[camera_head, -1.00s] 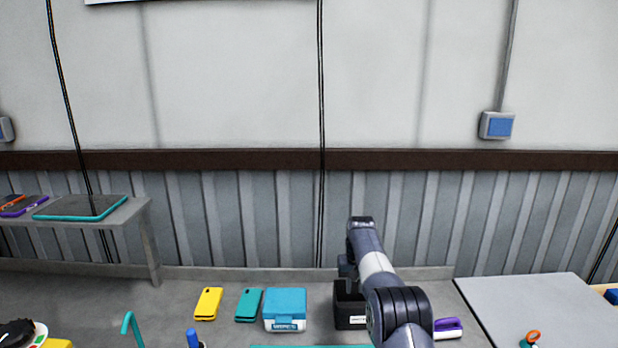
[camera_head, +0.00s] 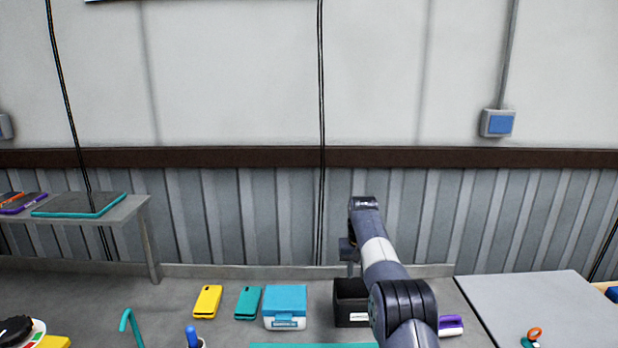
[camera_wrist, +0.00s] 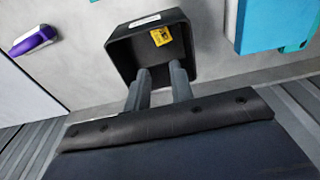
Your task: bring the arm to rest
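My gripper (camera_wrist: 161,76) shows two grey fingers with a clear gap between them in the wrist view. It is open, with nothing between the fingers. In the head view my gripper (camera_head: 350,268) hangs at the end of my arm, just above the black open-topped box (camera_head: 351,320). The box also shows in the wrist view (camera_wrist: 120,52), with a small yellow item (camera_wrist: 161,36) inside it. My arm partly hides the space to the right of the box in the head view.
A blue case (camera_head: 285,302), a teal phone-like item (camera_head: 247,303) and a yellow one (camera_head: 208,301) lie left of the box. A purple-and-white item (camera_head: 451,325) lies to its right, near a grey board (camera_head: 540,305). A shelf (camera_head: 135,212) stands at the left.

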